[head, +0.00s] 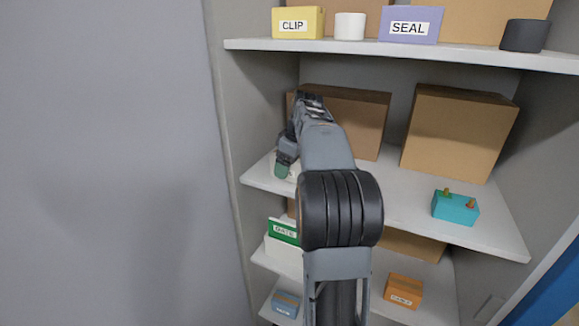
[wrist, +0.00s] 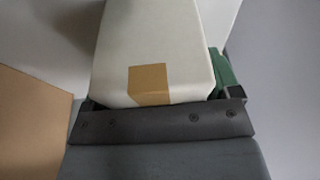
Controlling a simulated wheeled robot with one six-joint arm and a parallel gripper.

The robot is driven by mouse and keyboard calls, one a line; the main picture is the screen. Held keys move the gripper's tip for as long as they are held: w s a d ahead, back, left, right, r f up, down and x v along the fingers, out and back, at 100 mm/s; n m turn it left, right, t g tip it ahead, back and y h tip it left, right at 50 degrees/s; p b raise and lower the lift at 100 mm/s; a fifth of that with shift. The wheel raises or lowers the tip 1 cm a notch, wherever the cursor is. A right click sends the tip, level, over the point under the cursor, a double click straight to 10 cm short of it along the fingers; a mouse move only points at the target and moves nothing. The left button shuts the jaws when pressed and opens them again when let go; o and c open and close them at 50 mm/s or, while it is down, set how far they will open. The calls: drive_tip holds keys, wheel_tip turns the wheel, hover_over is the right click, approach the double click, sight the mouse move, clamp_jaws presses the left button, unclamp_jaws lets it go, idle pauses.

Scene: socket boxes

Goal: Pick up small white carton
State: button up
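The small white carton, with a brown tape patch, fills the middle of the wrist view (wrist: 150,55). In the head view only a sliver of white shows beside my gripper (head: 283,168), on the middle shelf at its left side. In the wrist view my gripper (wrist: 155,108) is right at the carton. One green finger lies along the carton's right side; only a small piece of the other shows at the lower left. The carton lies between them, but whether both fingers press on it cannot be told.
Large brown boxes (head: 461,133) stand at the back of the middle shelf (head: 400,200). A teal block (head: 455,207) is at its right front. The upper shelf (head: 400,50) hangs above my gripper, and the cabinet's left wall (head: 255,110) is close to it.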

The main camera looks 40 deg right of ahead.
drive_tip(key=c, duration=1)
drive_tip(key=shift+c, duration=0.2)
drive_tip(key=shift+r, duration=0.1)
